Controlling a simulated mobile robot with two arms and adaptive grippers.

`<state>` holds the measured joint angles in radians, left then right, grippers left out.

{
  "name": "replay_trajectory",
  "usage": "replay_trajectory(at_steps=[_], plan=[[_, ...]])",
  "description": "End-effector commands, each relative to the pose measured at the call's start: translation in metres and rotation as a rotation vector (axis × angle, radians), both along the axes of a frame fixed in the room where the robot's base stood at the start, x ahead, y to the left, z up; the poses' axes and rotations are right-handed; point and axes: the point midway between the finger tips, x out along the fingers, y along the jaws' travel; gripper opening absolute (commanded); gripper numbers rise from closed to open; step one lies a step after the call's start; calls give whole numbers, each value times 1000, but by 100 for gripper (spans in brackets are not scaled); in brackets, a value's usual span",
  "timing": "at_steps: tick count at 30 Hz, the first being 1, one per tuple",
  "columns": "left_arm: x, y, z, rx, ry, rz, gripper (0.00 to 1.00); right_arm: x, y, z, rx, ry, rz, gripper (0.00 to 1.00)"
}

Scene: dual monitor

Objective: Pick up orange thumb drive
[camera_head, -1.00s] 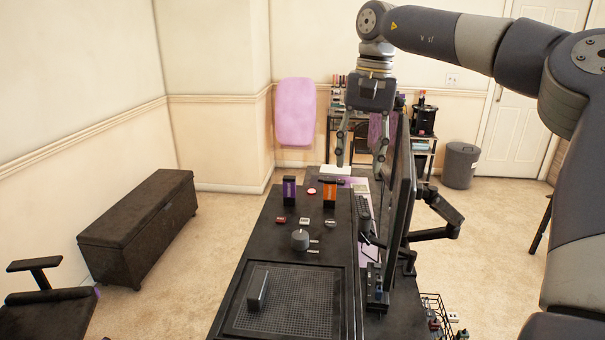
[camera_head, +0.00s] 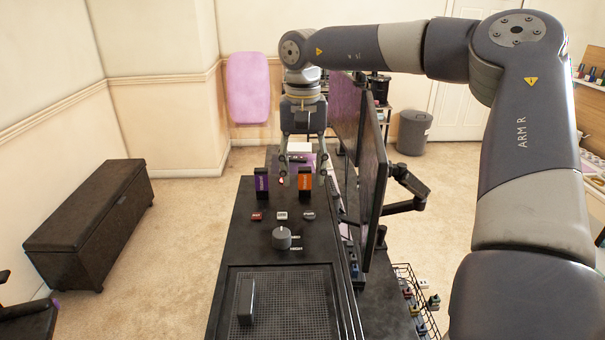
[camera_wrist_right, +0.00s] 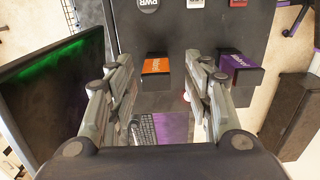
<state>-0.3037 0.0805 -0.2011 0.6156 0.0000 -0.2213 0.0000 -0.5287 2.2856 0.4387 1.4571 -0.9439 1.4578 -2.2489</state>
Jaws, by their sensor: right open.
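The orange thumb drive (camera_head: 305,184) is an upright black block with an orange label at the far part of the black desk panel. In the right wrist view its orange face (camera_wrist_right: 156,66) shows between the two fingers, nearer the left one. A matching purple drive (camera_head: 261,184) stands to its left, and its purple top shows in the wrist view (camera_wrist_right: 238,62) beyond the right finger. My right gripper (camera_head: 303,173) is open and empty, pointing down around the orange drive's place in the picture. I cannot tell its exact height or any contact. My left gripper is out of view.
The monitors (camera_head: 372,165) stand close to the right of the gripper. Small buttons and a grey knob (camera_head: 281,238) sit on the panel in front of the drives, with a mesh plate (camera_head: 290,305) nearer. A dark chest (camera_head: 90,225) stands on the floor at left.

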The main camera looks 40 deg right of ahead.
Motion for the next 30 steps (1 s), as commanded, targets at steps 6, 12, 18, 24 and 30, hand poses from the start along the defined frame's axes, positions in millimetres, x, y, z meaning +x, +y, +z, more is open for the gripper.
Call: replay_trajectory(at_steps=[6,12,18,24,30], plan=[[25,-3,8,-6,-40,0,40,0,0,-16,2,-1,0,47],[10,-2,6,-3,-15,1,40,0,0,-16,1,-2,0,42],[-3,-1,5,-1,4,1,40,0,0,-16,1,-2,0,8],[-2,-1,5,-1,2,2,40,0,0,-16,0,-1,0,8],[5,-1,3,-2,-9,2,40,0,0,-13,-1,-2,-1,8]])
